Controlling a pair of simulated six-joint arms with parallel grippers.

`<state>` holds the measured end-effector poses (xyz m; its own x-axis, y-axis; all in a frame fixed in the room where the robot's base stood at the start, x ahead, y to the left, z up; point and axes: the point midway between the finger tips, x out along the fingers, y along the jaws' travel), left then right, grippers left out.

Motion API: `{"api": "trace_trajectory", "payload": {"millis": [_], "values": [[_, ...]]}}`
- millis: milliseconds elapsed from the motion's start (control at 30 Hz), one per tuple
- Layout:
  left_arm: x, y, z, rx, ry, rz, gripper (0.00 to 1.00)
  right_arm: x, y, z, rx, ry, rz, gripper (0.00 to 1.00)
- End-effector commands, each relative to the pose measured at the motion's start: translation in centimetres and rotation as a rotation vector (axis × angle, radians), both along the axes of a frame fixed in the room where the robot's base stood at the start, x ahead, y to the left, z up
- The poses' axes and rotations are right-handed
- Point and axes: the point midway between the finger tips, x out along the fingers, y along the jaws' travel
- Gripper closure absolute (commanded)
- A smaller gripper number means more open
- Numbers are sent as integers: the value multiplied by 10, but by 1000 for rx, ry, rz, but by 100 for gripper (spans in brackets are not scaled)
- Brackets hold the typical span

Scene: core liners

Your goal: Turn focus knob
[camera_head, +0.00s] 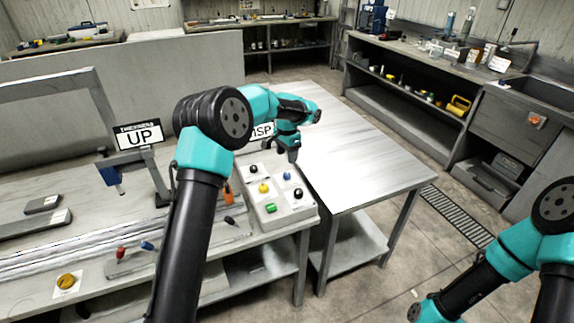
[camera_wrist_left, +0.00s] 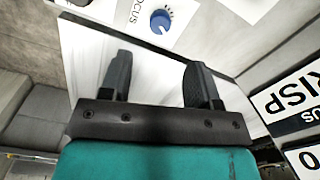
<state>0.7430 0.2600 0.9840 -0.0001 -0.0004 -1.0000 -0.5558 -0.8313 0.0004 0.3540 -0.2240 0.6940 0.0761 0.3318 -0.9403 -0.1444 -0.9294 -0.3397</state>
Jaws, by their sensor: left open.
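The blue focus knob (camera_wrist_left: 160,21) shows at the top of the left wrist view, on a white plate with the partly cut word "FOCUS" beside it. In the head view a blue knob (camera_head: 287,176) sits on the light control box (camera_head: 285,212). My left gripper (camera_head: 291,157) hangs just above and behind that knob, pointing down. In the left wrist view my left gripper (camera_wrist_left: 158,62) has its two dark fingers apart with nothing between them. The knob lies beyond the fingertips and is not touched. My right gripper is out of view; only part of that arm shows at lower right.
Black, yellow and green controls share the box. A sign reading "RISP" (camera_wrist_left: 290,100) stands near the gripper, partly hidden by my arm in the head view. An "UP" sign (camera_head: 140,135) stands left. A bare metal table (camera_head: 370,150) adjoins on the right.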

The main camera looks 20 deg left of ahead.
Motion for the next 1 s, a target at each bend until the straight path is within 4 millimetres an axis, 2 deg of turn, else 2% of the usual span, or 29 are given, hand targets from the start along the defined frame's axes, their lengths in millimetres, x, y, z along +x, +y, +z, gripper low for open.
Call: {"api": "trace_trajectory", "payload": {"millis": [33,200,400,600,1000], "values": [[1,0,12,0,-4,0,44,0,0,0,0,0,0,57],[0,0,43,1,-3,-1,44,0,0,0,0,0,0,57],[0,0,71,0,-1,-1,44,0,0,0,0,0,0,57],[0,0,79,0,0,-1,44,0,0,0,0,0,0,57],[0,0,79,1,1,-2,44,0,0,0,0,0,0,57]]}}
